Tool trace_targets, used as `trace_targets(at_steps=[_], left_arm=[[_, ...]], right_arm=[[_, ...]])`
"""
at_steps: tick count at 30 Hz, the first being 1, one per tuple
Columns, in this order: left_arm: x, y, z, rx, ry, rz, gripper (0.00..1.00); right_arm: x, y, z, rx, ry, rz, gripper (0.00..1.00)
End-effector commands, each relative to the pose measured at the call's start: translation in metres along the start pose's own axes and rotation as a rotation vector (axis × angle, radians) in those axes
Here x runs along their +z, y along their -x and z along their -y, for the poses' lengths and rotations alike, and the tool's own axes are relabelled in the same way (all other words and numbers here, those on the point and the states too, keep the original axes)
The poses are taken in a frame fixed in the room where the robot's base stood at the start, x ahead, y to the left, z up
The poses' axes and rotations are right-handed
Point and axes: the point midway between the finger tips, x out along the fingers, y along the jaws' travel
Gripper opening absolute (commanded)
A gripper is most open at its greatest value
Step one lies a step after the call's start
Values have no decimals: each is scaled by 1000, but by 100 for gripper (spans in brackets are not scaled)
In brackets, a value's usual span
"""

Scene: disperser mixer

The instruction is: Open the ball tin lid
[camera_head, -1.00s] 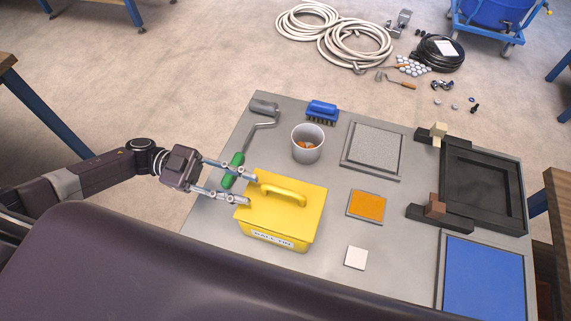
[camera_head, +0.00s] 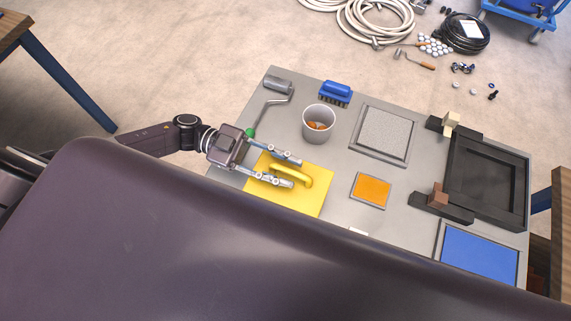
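The ball tin is a yellow box, seen from above in the head view, with its flat yellow lid (camera_head: 308,201) lying on it. A raised yellow bar handle (camera_head: 303,178) stands on the lid. My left gripper (camera_head: 295,173) is open over the lid, its two fingers on either side of the handle. I cannot tell whether the fingers touch the handle. The tin's front side and label are hidden behind my dark body. My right gripper is not in view.
The grey table (camera_head: 338,208) also holds a grey bucket (camera_head: 318,122), a paint roller (camera_head: 277,85), a blue brush (camera_head: 335,90), an orange tile (camera_head: 370,189), a grey slab (camera_head: 382,134), a black frame (camera_head: 487,180) and a blue panel (camera_head: 480,257). Cables lie on the floor beyond.

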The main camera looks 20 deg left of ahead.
Motion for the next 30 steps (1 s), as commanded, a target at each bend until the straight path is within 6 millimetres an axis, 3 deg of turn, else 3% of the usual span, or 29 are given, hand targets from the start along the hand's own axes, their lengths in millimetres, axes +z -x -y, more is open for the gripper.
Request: trace_targets(at_steps=[5, 14, 30], left_arm=[[0, 0, 0, 0, 0, 0, 29], [0, 0, 0, 0, -1, 0, 0], [-2, 0, -1, 2, -30, 1, 0]], right_arm=[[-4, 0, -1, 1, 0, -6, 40], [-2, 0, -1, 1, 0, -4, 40], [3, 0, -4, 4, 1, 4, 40]])
